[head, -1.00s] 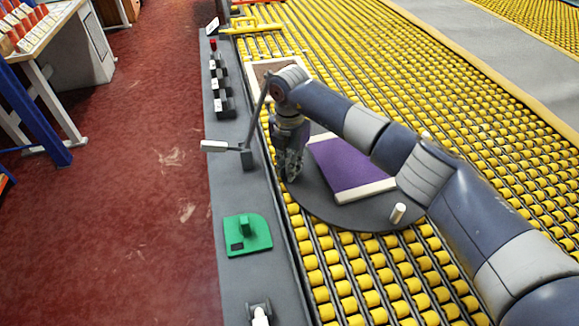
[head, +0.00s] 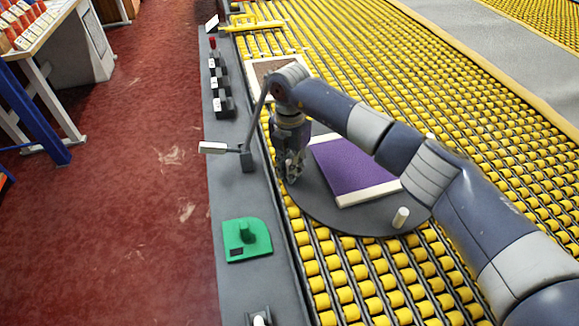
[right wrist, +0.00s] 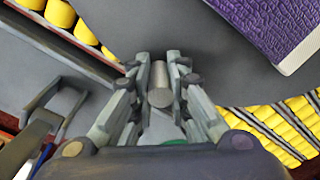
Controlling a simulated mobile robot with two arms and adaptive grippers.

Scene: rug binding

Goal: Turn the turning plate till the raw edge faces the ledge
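The turning plate (head: 320,208) is a dark grey disc set in the yellow roller table. A purple rug piece (head: 355,168) lies on it, with a cream band (head: 370,194) along its near edge. Its left side, toward the grey ledge (head: 238,190), has only a thin pale line; I cannot tell whether this is the raw edge. My arm hides its far side. My right gripper (head: 290,178) is low at the plate's left rim. In the right wrist view, its fingers (right wrist: 160,75) close on both sides of a grey peg (right wrist: 160,92). My left gripper is not in view.
Another pale peg (head: 401,217) stands on the plate's near right part. The ledge carries a lever with a pale handle (head: 213,148), a green block (head: 247,240) and several black clamps (head: 222,103). A framed brown piece (head: 262,70) lies beyond my gripper. Red floor is at left.

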